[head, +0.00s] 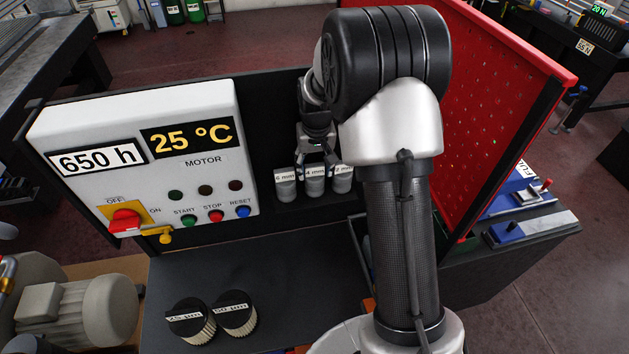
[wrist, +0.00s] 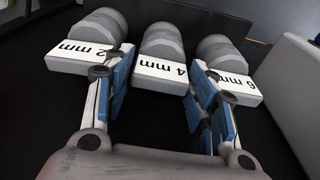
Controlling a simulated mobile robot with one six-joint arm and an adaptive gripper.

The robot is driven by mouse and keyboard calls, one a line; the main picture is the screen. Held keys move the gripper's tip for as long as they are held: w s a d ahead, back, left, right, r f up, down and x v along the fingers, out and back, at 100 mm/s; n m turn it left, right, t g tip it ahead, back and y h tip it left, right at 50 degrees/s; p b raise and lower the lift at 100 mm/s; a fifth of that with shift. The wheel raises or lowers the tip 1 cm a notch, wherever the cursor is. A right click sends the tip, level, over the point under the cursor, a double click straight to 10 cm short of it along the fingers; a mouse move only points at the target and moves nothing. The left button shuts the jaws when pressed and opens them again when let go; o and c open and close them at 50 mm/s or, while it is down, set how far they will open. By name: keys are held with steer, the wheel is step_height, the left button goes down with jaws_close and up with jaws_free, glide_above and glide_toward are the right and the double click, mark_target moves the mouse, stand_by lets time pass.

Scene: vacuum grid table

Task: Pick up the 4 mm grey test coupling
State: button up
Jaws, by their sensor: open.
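My gripper (head: 317,160) points down just above the row. In the wrist view my gripper (wrist: 159,60) is open. Its blue-padded fingers lie on either side of the 4 mm label, with nothing held. I cannot tell whether a finger touches a coupling.
The 2 mm coupling (wrist: 98,32) and the 6 mm coupling (wrist: 222,55) stand close on either side, leaving narrow gaps. The control box (head: 200,150) stands left of the row. Two black-topped knobs, 25 µm (head: 186,316) and 50 µm (head: 236,310), stand in front. A red perforated panel (head: 490,120) rises at right.

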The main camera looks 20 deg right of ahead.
steer(key=shift+c, duration=0.4)
jaws_close()
steer(key=shift+r, duration=0.1)
stand_by(0.3)
